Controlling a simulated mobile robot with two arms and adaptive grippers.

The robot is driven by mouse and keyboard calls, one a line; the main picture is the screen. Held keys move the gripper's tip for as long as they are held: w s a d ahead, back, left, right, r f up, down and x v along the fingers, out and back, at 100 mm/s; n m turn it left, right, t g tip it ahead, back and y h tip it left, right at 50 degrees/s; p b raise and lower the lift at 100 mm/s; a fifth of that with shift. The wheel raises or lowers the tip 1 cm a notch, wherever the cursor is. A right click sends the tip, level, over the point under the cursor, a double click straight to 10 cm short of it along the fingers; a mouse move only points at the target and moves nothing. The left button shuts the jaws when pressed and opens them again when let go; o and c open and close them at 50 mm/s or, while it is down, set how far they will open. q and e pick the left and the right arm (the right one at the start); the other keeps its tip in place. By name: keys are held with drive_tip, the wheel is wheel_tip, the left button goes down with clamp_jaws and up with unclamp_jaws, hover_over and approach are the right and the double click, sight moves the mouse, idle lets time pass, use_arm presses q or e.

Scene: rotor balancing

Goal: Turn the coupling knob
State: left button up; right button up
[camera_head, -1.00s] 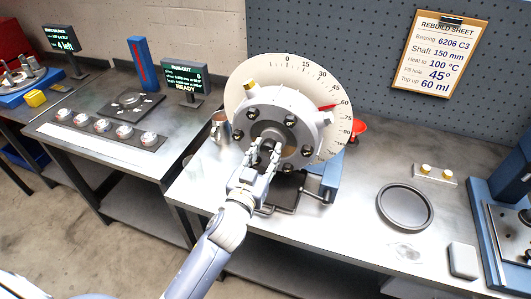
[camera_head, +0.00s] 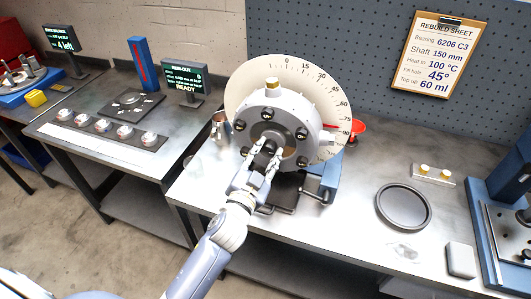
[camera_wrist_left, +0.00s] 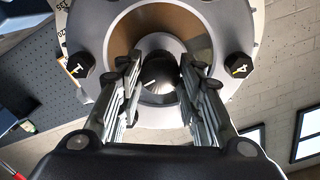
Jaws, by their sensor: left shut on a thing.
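The coupling knob is a dark round hub in the middle of the grey bolted housing (camera_head: 290,110). In the left wrist view the knob (camera_wrist_left: 158,68) sits between the finger pads, with a pale line on its face. My left gripper (camera_head: 266,158) is shut on the knob, reaching it from the front. The wrist view shows its two ribbed fingers, one on each side. A brass plug (camera_head: 272,84) stands at the top of the housing. Behind it is a white degree dial (camera_head: 244,85), with a red pointer near the 90 side. My right gripper is not in view.
A dark round tray (camera_head: 404,207) lies on the bench to the right. A blue press (camera_head: 488,235) stands at the right edge. The rebuild sheet (camera_head: 437,55) hangs behind.

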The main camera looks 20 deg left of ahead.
use_arm(q)
drive_tip(key=shift+m, duration=0.6)
drive_tip(key=o, duration=1.1)
drive_tip(key=shift+c, duration=0.2)
drive_tip(key=s, duration=1.2)
drive_tip(key=shift+a, duration=0.2)
